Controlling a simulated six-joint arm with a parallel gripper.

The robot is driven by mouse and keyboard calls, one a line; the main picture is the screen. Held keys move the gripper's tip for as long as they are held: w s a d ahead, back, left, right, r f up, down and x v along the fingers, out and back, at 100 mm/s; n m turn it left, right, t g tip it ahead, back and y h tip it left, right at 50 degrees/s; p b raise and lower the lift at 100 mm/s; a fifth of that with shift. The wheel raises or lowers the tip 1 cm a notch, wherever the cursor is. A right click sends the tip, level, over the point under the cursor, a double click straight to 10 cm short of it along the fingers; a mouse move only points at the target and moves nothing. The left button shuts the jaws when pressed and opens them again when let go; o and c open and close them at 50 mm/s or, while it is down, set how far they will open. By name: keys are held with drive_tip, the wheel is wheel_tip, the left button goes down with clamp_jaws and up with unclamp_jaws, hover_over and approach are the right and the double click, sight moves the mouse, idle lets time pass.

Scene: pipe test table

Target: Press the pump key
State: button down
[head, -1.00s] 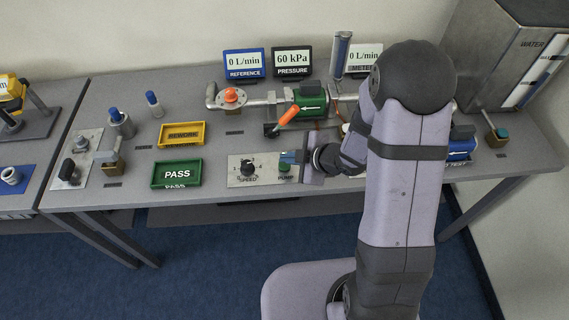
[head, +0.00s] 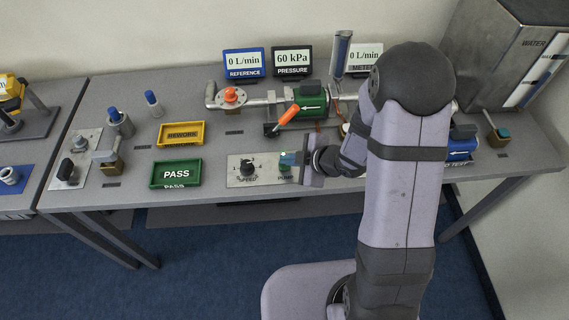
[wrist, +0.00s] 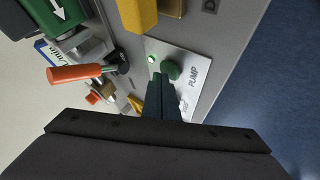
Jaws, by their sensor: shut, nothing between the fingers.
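The pump key is a round green button (wrist: 171,69) on a pale panel marked PUMP, seen in the wrist view. In the head view the key (head: 284,168) is partly hidden by the fingers. A small green lamp (wrist: 151,59) beside the key glows. My gripper (wrist: 160,82) is shut and empty, its fingertips at the key's edge; whether they touch or press it I cannot tell. In the head view my gripper (head: 285,158) reaches over the panel from the right.
A speed knob (head: 247,168) shares the panel on the left. A valve with an orange lever (head: 289,114) stands behind. The green PASS tray (head: 176,173) and yellow REWORK tray (head: 181,134) lie left. The pressure display (head: 292,61) reads 60 kPa; both flow displays read 0 L/min.

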sight(288, 167)
drive_tip(key=shift+f, duration=0.25)
drive_tip(key=shift+r, duration=0.15)
idle(0.4)
drive_tip(key=shift+r+p, duration=0.6)
drive_tip(key=shift+r, duration=0.1)
drive_tip(key=shift+r, duration=0.15)
wheel_tip(288, 167, up, 5)
drive_tip(key=p, duration=0.4)
drive_tip(key=shift+p, duration=0.4)
idle(0.4)
